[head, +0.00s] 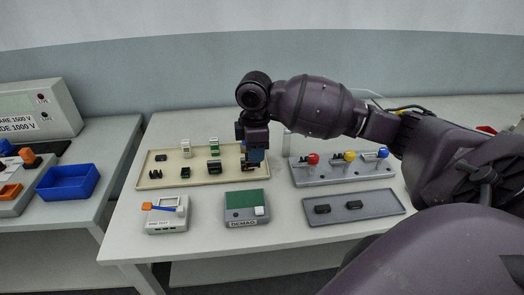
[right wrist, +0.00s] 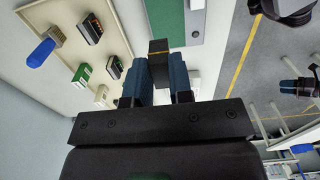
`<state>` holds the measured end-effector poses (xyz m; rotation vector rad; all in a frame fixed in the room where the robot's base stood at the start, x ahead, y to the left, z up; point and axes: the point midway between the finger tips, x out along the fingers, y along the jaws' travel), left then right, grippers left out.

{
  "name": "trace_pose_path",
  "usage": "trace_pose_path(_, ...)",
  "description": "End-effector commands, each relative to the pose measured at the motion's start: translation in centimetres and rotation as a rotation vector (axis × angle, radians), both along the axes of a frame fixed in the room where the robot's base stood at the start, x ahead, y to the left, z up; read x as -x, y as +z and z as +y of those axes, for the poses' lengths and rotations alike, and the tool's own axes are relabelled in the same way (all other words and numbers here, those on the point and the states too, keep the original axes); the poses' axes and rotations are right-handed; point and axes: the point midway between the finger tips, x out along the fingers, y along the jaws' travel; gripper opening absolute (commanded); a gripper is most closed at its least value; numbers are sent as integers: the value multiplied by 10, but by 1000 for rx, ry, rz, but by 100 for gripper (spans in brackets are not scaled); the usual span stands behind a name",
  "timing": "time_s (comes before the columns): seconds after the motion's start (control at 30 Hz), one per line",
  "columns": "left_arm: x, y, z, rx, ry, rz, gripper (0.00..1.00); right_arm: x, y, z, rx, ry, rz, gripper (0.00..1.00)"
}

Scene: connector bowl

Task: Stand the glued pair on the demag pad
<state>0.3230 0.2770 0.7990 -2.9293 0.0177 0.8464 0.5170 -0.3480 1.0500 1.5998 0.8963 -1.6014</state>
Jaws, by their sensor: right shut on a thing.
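The demag pad (head: 246,199) is a green plate on a grey box labelled DEMAG, with a white button, at the front middle of the table. Its green surface also shows at the top of the right wrist view (right wrist: 176,20) and looks bare. My right gripper (head: 254,160) is over the right end of the beige tray, behind the pad in the head view. In the right wrist view its blue fingers are shut on a small dark block (right wrist: 158,46) with a thin yellow line. Whether this block is the glued pair I cannot tell. My left gripper is out of view.
The beige tray (head: 165,181) holds several black, white and green connectors. A small tester (head: 166,222) with a blue lever stands left of the pad. Right are a grey base (head: 345,178) with red, yellow and blue knobs and a grey tray (head: 380,205) with two black parts.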

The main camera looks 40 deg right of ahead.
Motion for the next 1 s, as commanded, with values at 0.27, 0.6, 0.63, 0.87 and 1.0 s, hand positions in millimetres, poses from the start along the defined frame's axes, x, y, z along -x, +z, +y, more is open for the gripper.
trace_pose_path(0.27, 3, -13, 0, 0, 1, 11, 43, -5, -1, 18, -2, 1, -1, 0)
trace_pose_path(0.6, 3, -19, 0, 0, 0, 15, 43, -8, -12, 26, -1, -1, 1, 0)
trace_pose_path(0.63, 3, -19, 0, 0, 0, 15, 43, -7, -14, 27, -1, -1, 1, 0)
trace_pose_path(0.87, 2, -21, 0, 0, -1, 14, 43, -7, -30, 26, 0, -1, 1, 0)
trace_pose_path(1.0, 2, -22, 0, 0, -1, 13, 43, -7, -39, 26, -1, -1, 1, 0)
